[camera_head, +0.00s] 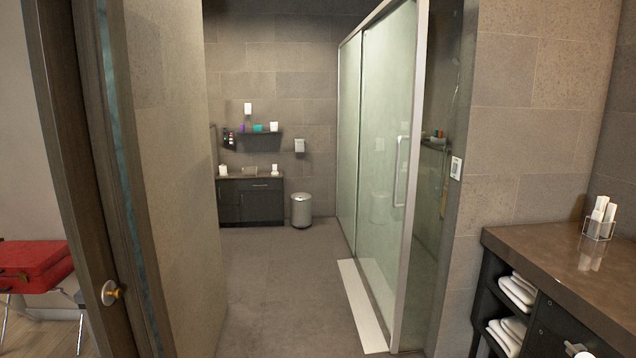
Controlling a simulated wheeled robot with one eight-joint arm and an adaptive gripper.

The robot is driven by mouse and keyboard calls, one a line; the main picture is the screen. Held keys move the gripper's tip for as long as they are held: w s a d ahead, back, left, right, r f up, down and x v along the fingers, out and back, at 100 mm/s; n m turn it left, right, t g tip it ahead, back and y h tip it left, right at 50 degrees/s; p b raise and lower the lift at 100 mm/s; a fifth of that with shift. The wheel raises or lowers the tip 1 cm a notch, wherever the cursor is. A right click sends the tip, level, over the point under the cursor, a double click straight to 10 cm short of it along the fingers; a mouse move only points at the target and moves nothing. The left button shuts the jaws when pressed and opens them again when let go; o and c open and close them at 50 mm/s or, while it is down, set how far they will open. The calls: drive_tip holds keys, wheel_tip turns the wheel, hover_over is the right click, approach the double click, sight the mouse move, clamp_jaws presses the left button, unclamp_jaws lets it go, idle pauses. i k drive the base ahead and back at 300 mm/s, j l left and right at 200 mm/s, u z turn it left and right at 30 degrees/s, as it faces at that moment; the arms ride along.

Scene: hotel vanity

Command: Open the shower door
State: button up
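The shower door (378,215) is a tall pale-green glass panel in a metal frame, right of centre. A vertical bar handle (401,172) is on it, close to the upright metal post (411,190) at its right side. Another glass panel (348,140) is beside it, farther back. Right of the post I see into the shower, where a shelf with bottles (436,143) hangs; I cannot tell whether glass covers this part. My gripper is not in view.
A white strip (361,305) lies along the shower's foot. The grey floor (275,285) is clear up to a bin (301,210) and dark cabinet (251,201). A wall (180,180) bounds the left; a vanity counter (570,250) stands at the right.

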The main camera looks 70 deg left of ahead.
sight(388, 49)
drive_tip(key=u, duration=1.95)
drive_tip(key=i+j, duration=0.15)
drive_tip(key=i, duration=0.35)
drive_tip(key=i+j, duration=0.15)
drive_tip(key=i, duration=0.3)
drive_tip(key=i+j, duration=0.2)
drive_tip(key=i, duration=0.3)
drive_tip(key=i+j, duration=0.15)
drive_tip(key=i, duration=0.35)
